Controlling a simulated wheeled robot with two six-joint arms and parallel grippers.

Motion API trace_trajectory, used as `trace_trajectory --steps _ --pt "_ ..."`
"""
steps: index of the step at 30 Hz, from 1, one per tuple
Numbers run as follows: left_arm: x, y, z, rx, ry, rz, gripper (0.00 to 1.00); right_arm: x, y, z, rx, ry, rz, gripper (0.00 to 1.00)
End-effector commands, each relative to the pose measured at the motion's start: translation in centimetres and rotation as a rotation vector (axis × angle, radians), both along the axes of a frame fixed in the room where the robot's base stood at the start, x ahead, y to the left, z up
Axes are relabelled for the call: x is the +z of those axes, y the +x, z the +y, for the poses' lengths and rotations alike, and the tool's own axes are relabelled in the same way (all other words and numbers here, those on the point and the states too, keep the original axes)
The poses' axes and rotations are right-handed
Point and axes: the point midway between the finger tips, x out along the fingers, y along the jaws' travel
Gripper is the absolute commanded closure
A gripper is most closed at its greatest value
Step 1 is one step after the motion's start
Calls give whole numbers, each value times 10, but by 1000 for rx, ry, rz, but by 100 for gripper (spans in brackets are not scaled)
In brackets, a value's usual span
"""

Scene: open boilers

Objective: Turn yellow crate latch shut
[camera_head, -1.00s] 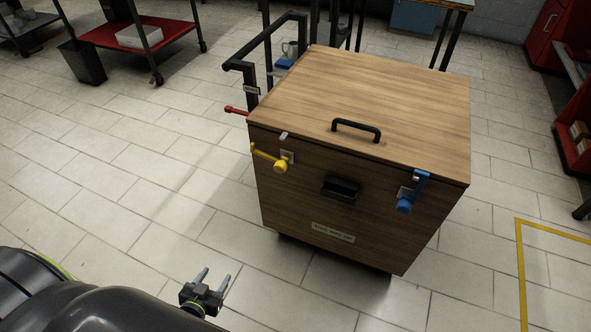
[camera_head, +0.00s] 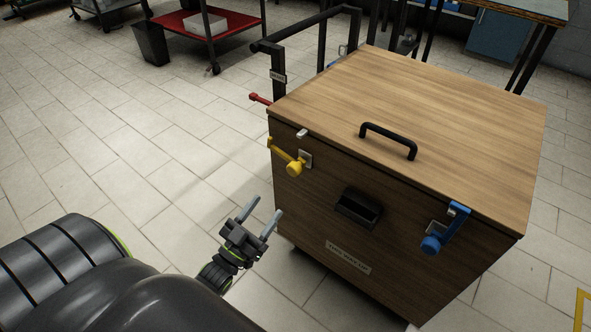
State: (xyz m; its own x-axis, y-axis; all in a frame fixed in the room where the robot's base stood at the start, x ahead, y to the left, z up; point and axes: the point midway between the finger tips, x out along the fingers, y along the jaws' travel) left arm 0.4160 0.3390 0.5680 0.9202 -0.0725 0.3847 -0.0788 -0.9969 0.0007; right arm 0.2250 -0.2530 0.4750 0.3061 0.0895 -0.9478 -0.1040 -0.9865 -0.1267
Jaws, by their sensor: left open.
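The yellow latch (camera_head: 292,165) is on the upper left of the wooden crate's front face, its arm pointing up and left from its round knob, away from the small metal catch (camera_head: 302,134) at the lid's edge. The wooden crate (camera_head: 310,215) has its lid down. My left gripper (camera_head: 263,214) is open and empty, in front of the crate, below and left of the yellow latch and apart from it. My right gripper is not in view.
A blue latch (camera_head: 443,231) stands upright at the crate's front right. A black handle (camera_head: 388,138) is on the lid. A red lever (camera_head: 261,99) and black push frame (camera_head: 278,60) are at the left rear. Floor is clear left of the crate.

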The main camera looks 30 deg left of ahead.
Motion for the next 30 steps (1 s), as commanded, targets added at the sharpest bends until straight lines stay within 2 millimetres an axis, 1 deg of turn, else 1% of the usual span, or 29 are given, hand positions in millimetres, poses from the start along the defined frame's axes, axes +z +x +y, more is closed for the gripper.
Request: trace_trajectory --steps 1,6,12,15,18,21,24,30 --pt "6 12 -1 -2 0 -6 44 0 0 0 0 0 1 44" --pt "21 47 -4 -1 0 -4 44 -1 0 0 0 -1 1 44" --pt "36 85 -7 -1 0 -3 44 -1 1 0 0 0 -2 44" --pt "42 101 -8 -1 1 -2 44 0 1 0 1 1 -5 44" --pt "46 112 -9 0 1 -1 44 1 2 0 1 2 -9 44" --pt "49 119 -9 0 1 1 44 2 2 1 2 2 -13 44" --pt "50 122 -10 0 1 2 44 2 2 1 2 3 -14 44" --pt "50 123 -10 0 1 2 44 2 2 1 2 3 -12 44"
